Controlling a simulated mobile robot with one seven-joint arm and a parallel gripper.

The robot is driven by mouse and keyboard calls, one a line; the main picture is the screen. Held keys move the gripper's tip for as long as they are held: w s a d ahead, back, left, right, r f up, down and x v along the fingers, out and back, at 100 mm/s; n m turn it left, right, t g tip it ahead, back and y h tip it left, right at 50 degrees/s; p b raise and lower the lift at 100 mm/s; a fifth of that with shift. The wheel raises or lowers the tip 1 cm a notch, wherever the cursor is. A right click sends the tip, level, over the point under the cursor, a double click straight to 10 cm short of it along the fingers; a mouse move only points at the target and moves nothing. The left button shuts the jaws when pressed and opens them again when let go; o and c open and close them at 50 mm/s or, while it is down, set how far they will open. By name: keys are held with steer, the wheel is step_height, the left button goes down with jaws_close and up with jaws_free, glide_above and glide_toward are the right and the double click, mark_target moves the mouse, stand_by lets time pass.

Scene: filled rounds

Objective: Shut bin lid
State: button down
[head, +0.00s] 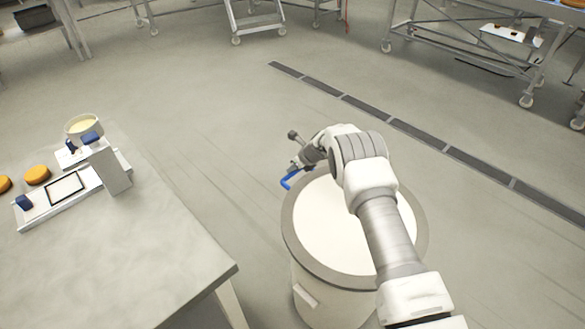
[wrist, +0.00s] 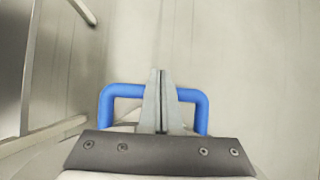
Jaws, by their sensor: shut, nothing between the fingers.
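The bin (head: 305,262) is a round, pale drum with a broad grey rim, standing on the floor beside the table. A flat white round surface shows inside the rim; I cannot tell whether it is the lid or the contents. A blue U-shaped handle (head: 287,182) shows at the bin's far left edge, and also in the wrist view (wrist: 202,107). My gripper (head: 294,166) is by this handle, with my arm covering the bin's right part. In the wrist view my gripper (wrist: 159,78) is shut and empty, its fingers crossing in front of the handle's middle. Contact is unclear.
A grey table (head: 150,245) stands at the left, with a white device (head: 112,166), a bowl (head: 84,127) and orange rounds (head: 37,174). A dark floor drain (head: 420,134) runs behind the bin. Wheeled racks stand at the back. The floor around the bin is clear.

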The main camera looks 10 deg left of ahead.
stand_by(0.4)
steer(key=s+d+r+n+p, duration=0.2)
steer(key=s+d+r+n, duration=0.3)
steer(key=r, duration=0.9)
steer(key=s+d+r+n+h+p, duration=0.1)
steer(key=s+d+r+n+p, duration=0.15)
steer(key=s+d+r, duration=0.8)
steer(key=s+d+r+n+p, duration=0.15)
steer(key=s+r+n, duration=0.3)
steer(key=r, duration=1.25)
steer(key=s+d+r+n+h+p, duration=0.1)
steer(key=s+d+n, duration=0.3)
steer(key=s, duration=0.4)
steer(key=s+d+r+n+t+h, duration=0.1)
steer(key=s+d+r+n, duration=0.3)
steer(key=s, duration=0.4)
steer(key=s+d+r+n+h+p, duration=0.1)
steer(key=s+d+r+n+h, duration=0.1)
steer(key=s, duration=0.7)
steer(key=shift+d+r+n+t+h+p, duration=0.35)
steer(key=shift+d+r+n, duration=0.3)
steer(key=shift+d+n, duration=0.75)
